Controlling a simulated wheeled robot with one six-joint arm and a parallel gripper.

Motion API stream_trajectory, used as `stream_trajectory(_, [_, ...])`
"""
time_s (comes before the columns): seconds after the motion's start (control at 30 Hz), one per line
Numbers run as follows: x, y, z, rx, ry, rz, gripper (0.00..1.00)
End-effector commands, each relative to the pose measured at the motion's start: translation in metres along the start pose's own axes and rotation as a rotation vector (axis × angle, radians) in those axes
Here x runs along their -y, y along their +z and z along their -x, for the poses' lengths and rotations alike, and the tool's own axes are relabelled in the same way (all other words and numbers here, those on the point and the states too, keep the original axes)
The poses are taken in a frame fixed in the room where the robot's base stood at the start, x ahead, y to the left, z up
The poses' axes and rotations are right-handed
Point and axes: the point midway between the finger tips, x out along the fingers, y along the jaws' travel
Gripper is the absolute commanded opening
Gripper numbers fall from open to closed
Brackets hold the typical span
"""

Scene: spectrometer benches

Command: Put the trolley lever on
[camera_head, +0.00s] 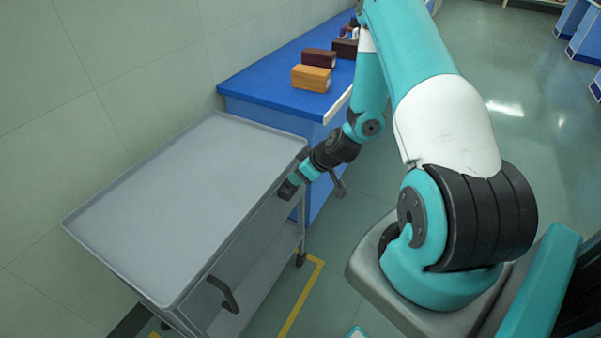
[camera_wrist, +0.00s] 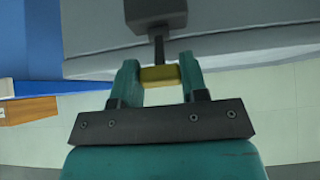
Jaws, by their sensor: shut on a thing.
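The grey trolley (camera_head: 185,205) stands along the wall, with a flat, empty, rimmed top. In the wrist view its pale grey edge (camera_wrist: 235,42) runs across the top. A dark grey block (camera_wrist: 155,12) sits at that side, and the lever's thin dark stem (camera_wrist: 158,50) comes out of it towards me. The lever's yellow end (camera_wrist: 160,77) is between my two teal fingers. My gripper (camera_wrist: 160,82) is shut on it. In the head view my gripper (camera_head: 298,180) is at the trolley's right side, near the far corner; the lever is too small to make out there.
A blue bench (camera_head: 265,85) stands just beyond the trolley, carrying an orange-brown box (camera_head: 311,78) and a dark red box (camera_head: 319,58). A dark handle (camera_head: 223,294) sticks out from the trolley's near side. Yellow tape (camera_head: 301,298) marks the floor. Open floor lies to the right.

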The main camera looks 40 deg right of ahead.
Motion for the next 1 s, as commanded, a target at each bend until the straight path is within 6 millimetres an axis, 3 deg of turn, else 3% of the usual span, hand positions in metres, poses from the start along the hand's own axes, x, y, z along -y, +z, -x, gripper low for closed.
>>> stream_trajectory(0.03, [0.000, 0.002, -0.001, 0.004, 0.001, 0.000, 0.17])
stream_trajectory(0.07, [0.000, 0.002, -0.001, 0.004, 0.001, 0.000, 0.47])
stream_trajectory(0.13, [0.000, 0.002, -0.001, 0.004, 0.001, 0.000, 0.63])
stream_trajectory(0.17, [0.000, 0.002, -0.001, 0.004, 0.000, 0.000, 0.66])
stream_trajectory(0.57, [-0.001, 0.001, 0.009, 0.002, 0.002, -0.001, 0.66])
stream_trajectory(0.67, [-0.001, 0.001, 0.026, 0.001, 0.003, -0.002, 0.66])
stream_trajectory(1.0, [-0.002, 0.001, 0.111, 0.001, 0.008, 0.000, 0.66])
